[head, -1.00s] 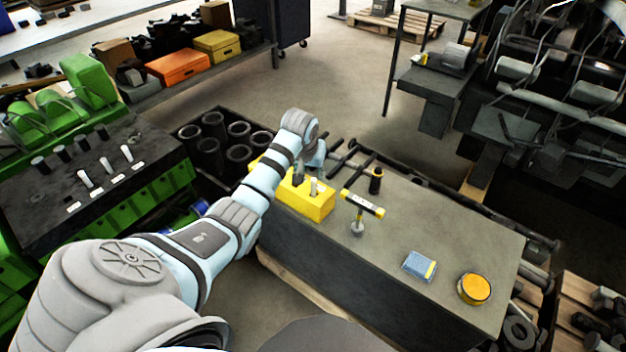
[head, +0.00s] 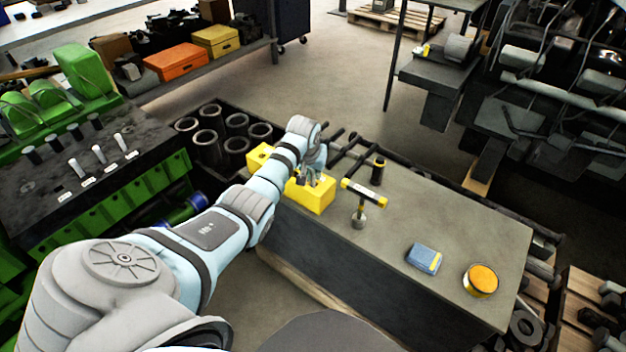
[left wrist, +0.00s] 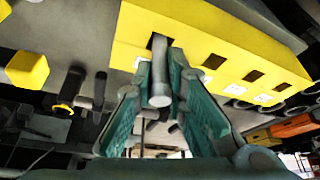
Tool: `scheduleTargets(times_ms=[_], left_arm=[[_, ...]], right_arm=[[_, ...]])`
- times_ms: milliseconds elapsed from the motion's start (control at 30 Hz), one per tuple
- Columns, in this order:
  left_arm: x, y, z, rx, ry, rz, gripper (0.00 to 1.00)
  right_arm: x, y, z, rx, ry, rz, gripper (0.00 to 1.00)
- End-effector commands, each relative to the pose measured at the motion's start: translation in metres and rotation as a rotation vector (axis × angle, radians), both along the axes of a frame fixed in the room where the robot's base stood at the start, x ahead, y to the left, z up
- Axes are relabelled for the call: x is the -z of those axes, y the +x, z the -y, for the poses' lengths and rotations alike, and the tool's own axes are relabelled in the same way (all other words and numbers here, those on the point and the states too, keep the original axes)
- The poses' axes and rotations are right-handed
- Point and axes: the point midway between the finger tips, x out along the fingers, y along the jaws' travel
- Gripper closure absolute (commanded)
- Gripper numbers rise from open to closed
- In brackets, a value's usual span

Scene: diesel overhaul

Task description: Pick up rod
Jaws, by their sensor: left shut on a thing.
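The rod (left wrist: 160,75) is a grey metal bar seen nearly end-on in the left wrist view. It lies between the two teal fingers of my left gripper (left wrist: 162,110), which is shut on it. Its far end is by a square hole in the yellow block (left wrist: 215,35); I cannot tell whether it is still inside. In the head view my left gripper (head: 313,177) is at the yellow block (head: 318,198) on the grey bench, and the arm and fingers mostly hide the rod. My right gripper is not in view.
A green engine block (head: 90,180) is at left. Dark cylinder sleeves (head: 208,143) stand behind my arm.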

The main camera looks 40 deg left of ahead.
Motion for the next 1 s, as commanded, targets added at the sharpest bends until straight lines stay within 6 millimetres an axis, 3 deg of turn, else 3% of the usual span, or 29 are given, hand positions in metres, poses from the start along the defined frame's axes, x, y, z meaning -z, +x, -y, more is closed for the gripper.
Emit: scheduleTargets(times_ms=[300, 467, 667, 1000], left_arm=[[-0.002, 0.000, 0.000, 0.000, 0.000, 0.001, 1.00], [-0.017, 0.001, 0.000, 0.000, 0.001, 0.003, 1.00], [-0.063, 0.001, -0.001, -0.001, 0.002, 0.005, 1.00], [-0.162, 0.001, 0.000, -0.001, 0.000, 0.004, 1.00]], right_arm=[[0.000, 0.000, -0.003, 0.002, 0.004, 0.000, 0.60], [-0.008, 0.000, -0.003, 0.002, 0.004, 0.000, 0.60], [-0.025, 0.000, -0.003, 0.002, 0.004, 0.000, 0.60], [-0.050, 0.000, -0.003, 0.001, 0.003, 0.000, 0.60]])
